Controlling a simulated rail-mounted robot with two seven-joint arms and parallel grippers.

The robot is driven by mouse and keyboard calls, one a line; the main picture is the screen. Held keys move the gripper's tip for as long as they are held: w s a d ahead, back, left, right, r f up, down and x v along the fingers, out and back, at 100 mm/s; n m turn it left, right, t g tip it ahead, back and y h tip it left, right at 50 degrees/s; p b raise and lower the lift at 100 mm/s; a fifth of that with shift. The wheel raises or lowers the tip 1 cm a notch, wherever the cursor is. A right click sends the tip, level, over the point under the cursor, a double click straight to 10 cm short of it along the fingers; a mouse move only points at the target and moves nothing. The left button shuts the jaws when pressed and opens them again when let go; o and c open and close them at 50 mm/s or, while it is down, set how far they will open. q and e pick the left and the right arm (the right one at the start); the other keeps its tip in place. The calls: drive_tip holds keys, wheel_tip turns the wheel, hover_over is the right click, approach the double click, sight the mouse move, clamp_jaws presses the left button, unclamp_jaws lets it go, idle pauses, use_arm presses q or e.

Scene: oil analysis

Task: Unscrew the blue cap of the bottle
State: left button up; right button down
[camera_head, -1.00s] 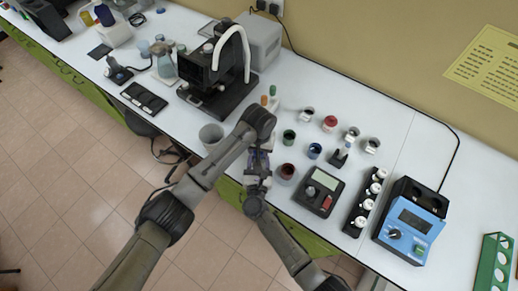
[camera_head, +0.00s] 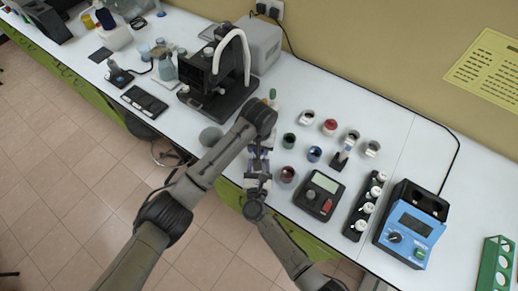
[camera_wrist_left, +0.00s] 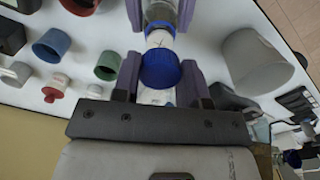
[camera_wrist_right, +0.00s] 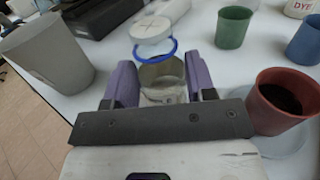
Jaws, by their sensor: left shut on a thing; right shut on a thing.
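The blue cap (camera_wrist_left: 161,69) sits between the purple fingers of my left gripper (camera_wrist_left: 160,80), which is shut on it. Beyond it in the left wrist view is a white section, then a blue ring (camera_wrist_left: 160,26) and the clear glass bottle (camera_wrist_left: 161,10). My right gripper (camera_wrist_right: 158,88) is shut around the bottle, which shows in the right wrist view (camera_wrist_right: 162,77) with the blue ring (camera_wrist_right: 154,50) at its top. I cannot tell whether the cap still touches the neck.
A grey beaker (camera_head: 211,137) stands left of the grippers. To the right stand several coloured cups, including a green one (camera_head: 289,140) and a dark red one (camera_head: 287,173), and a dark meter (camera_head: 318,195). A microscope-like device (camera_head: 215,75) stands behind.

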use_arm(q)
drive_tip(key=shift+r, duration=1.05)
use_arm(e)
drive_tip(key=shift+c, duration=1.9)
unclamp_jaws()
drive_tip(key=shift+s, duration=0.1)
use_arm(q)
drive_tip(key=shift+f+b, duration=0.4)
drive_tip(key=shift+f, duration=0.05)
use_arm(e)
drive_tip(key=s, duration=1.2)
drive_tip(key=shift+a, duration=0.3)
